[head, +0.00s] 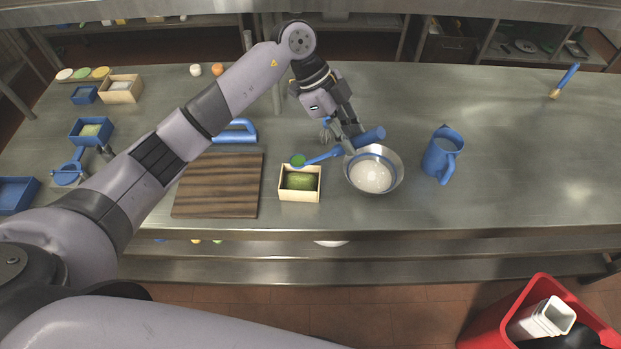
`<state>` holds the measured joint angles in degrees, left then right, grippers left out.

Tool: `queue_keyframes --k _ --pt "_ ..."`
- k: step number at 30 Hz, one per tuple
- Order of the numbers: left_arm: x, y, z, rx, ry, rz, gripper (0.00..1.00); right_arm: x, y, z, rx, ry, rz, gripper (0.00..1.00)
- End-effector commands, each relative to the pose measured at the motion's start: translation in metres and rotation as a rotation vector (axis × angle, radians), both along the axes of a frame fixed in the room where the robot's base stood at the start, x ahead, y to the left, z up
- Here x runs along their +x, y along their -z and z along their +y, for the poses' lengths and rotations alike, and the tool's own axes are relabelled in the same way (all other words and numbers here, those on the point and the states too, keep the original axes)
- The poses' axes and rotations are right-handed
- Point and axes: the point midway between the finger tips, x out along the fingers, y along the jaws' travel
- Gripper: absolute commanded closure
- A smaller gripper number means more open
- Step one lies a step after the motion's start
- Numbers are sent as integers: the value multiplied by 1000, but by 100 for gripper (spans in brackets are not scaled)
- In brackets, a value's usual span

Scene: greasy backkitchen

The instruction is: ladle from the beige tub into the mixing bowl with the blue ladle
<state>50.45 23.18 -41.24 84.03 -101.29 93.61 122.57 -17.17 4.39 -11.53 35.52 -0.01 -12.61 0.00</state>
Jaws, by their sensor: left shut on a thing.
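My left gripper (348,143) is shut on the blue ladle (325,156). The ladle's thick handle end points right, behind the mixing bowl. Its scoop, at the left end, shows green contents and appears just behind the back edge of the beige tub (299,197); its exact height is unclear. The beige tub is square and holds a dark green mass. The steel mixing bowl (400,172) stands right of the tub, with pale, whitish contents and a blue band inside the rim. My right gripper is not in view.
A blue jug (442,155) stands right of the bowl. The counter's right side is mostly clear.

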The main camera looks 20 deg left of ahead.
Motion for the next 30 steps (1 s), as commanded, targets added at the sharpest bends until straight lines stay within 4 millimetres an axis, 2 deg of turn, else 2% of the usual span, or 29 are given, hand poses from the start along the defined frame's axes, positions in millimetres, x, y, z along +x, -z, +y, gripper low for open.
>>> queue_keyframes --k 1,5,15,19,23,27,30 --pt "0 -8 0 23 1 -7 100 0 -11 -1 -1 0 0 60" --pt "0 -5 0 78 2 -16 100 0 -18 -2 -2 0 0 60" --pt "0 -2 0 96 1 -19 100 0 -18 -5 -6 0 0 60" --pt "5 -3 -9 91 23 -21 100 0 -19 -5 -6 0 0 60" --pt "16 -7 -37 82 98 -29 100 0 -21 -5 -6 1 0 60" --pt "25 -12 -80 73 228 -37 100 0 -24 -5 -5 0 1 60" --pt "25 -15 -111 74 330 -41 100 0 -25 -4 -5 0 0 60"
